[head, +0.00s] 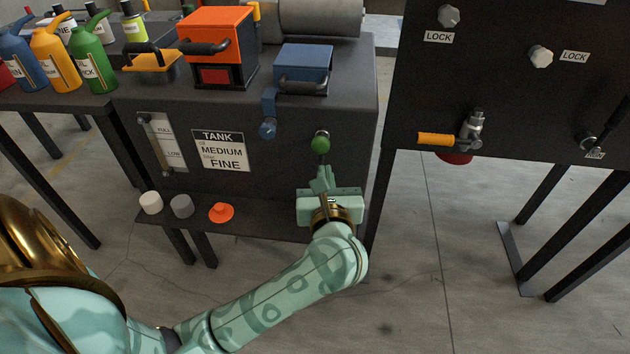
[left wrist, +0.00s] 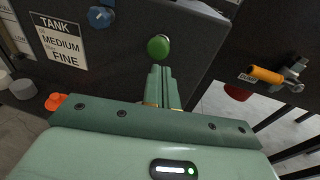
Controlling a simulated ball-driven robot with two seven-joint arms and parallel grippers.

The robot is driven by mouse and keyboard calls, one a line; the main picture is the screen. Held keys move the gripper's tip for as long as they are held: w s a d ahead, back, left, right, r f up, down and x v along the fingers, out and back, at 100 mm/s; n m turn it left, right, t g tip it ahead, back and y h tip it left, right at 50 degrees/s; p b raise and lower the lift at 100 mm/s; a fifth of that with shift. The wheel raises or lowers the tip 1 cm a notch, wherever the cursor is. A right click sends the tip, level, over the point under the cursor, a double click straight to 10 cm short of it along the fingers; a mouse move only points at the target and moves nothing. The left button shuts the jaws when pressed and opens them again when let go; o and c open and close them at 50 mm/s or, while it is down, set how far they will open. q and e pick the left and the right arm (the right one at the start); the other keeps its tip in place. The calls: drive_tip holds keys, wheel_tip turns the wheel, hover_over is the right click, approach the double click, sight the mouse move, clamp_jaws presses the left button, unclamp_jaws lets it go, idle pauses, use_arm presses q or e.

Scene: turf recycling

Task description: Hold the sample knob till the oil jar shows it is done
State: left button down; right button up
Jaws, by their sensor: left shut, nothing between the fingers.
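A round green knob (head: 321,142) stands out from the front of the dark tank, right of the "TANK MEDIUM FINE" label (head: 221,150). I take it for the sample knob, though no label on it can be read. It also shows in the left wrist view (left wrist: 158,48), just beyond my fingertips. My left gripper (head: 322,172) is shut and empty, its fingertips just below the knob in the head view. I cannot tell whether they touch it. No oil jar can be made out; my gripper hides part of the shelf under the knob. My right gripper is out of view.
A shelf (head: 255,226) below the tank front bears a white cap (head: 151,203), a grey cap (head: 181,206) and an orange piece (head: 221,212). A blue knob (head: 268,130) is left of the green one. A dark panel (head: 505,95) with an orange-handled valve (head: 437,139) stands right.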

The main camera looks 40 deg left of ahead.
use_arm(q)
drive_tip(key=p+v, duration=0.1)
drive_tip(key=v, duration=0.4)
drive_tip(key=shift+s+d, duration=0.25)
drive_tip(key=shift+s, duration=0.05)
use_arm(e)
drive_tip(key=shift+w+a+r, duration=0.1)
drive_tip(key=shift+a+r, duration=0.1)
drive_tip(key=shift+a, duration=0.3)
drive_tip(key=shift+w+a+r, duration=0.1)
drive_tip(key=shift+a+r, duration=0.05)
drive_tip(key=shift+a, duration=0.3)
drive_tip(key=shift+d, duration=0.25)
